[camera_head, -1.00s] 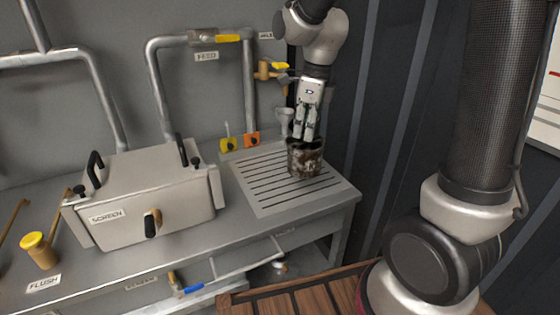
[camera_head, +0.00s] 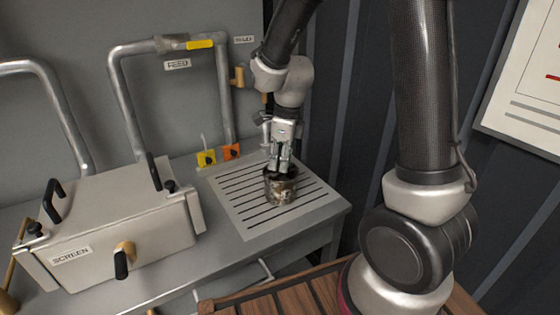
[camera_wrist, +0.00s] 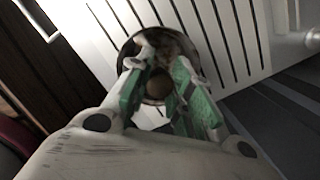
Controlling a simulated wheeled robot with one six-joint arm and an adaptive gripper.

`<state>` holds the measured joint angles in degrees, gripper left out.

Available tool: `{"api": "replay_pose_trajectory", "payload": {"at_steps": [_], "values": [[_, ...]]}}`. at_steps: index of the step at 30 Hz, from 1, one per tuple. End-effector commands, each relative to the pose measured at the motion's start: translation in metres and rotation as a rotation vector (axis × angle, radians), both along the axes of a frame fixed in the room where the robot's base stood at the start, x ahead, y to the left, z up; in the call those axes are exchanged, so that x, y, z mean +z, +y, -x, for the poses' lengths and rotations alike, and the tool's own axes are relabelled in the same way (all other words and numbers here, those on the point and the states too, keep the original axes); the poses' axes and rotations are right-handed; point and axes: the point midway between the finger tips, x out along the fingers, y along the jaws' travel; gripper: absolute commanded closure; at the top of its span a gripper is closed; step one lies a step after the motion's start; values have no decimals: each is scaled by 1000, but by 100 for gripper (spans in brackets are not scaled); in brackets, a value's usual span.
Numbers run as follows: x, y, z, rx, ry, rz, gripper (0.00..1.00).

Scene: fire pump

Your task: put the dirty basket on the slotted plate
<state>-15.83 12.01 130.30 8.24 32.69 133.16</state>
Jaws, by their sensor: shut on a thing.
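The dirty basket (camera_head: 281,192) is a small dark cylinder with brown and pale grime on its side. It is upright at the slotted plate (camera_head: 240,208), a pale panel with dark slots at the right end of the bench. I cannot tell whether its bottom touches the plate. My gripper (camera_head: 280,168) points down into the basket's top and is shut on it. In the wrist view the green-padded fingers of my gripper (camera_wrist: 172,95) reach inside the round rim of the basket (camera_wrist: 180,42), with slots of the plate behind it. The basket's underside is hidden.
A steel box marked SCREEN (camera_head: 110,225) with black handles stands left of the plate. Yellow (camera_head: 206,158) and orange (camera_head: 231,152) blocks sit behind the plate. The FEED pipe (camera_head: 120,90) rises at the back. The plate's left and front parts are clear.

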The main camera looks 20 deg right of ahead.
Motion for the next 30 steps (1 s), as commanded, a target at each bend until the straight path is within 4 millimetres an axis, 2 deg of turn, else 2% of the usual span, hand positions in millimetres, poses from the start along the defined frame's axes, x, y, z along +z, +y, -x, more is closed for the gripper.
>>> {"api": "replay_pose_trajectory", "payload": {"at_steps": [11, 12, 15, 25, 30], "values": [[-5, 0, 0, 1, -1, 1, 100], [-6, 0, 0, 1, 0, 0, 77], [-6, 0, 0, 1, -1, 1, 58], [-4, 0, 0, 1, -1, 0, 57], [15, -1, 0, 0, -6, -2, 57]]}}
